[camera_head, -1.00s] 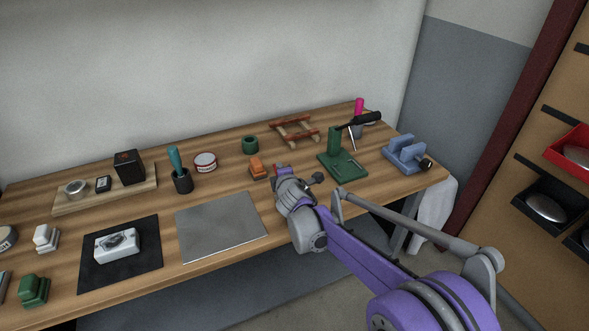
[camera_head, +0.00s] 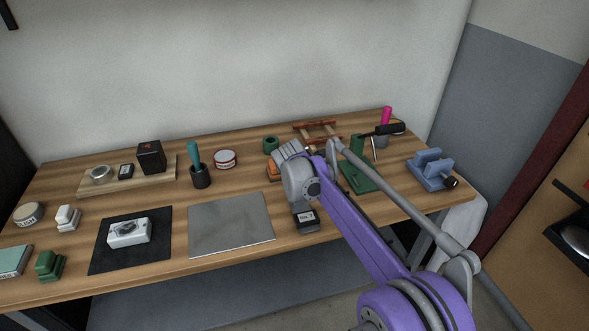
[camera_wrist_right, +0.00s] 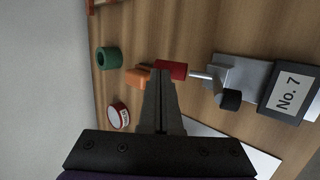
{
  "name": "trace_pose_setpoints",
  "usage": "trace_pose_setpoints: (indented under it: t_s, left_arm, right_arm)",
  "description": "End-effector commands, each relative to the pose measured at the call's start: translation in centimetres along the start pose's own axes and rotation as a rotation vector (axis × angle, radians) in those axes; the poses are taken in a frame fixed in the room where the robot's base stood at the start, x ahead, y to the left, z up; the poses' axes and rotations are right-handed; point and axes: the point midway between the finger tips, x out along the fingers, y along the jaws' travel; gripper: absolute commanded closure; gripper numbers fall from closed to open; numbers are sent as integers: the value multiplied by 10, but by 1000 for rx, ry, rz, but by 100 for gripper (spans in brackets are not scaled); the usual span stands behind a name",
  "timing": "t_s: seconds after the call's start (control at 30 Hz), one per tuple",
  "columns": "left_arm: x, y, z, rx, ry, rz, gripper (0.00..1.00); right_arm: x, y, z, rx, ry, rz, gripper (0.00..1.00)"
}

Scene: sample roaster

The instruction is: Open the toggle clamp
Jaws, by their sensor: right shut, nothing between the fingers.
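The toggle clamp (camera_wrist_right: 238,75) shows in the right wrist view, right of the fingers. It has a grey metal body, a red handle grip (camera_wrist_right: 174,68) pointing left, a black tip (camera_wrist_right: 230,99) and a plate (camera_wrist_right: 290,93) marked "No. 7". In the head view my arm hides most of the clamp; only the plate (camera_head: 306,217) shows clearly. My right gripper (camera_wrist_right: 160,74) is shut and empty, its fingertips at the left end of the red grip in the picture. I cannot tell whether they touch. My left gripper is not in view.
An orange block (camera_wrist_right: 137,77), a green ring (camera_wrist_right: 109,57) and a round tin (camera_wrist_right: 118,117) lie near the fingers. A green stand (camera_head: 357,178) with a black handle and a blue vise (camera_head: 431,168) stand to the right. A grey sheet (camera_head: 230,224) lies front centre.

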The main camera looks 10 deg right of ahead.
Motion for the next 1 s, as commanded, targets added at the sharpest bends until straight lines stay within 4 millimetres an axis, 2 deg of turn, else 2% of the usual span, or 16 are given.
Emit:
trace_pose_setpoints:
  t_s: [0.1,0.57,1.0]
  left_arm:
    - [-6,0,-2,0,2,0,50]
    - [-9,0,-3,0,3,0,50]
    - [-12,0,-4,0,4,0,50]
  right_arm:
    - [2,1,0,-6,1,-27,100]
    - [9,0,-2,-6,1,-29,100]
    - [6,1,-2,-5,1,-27,100]
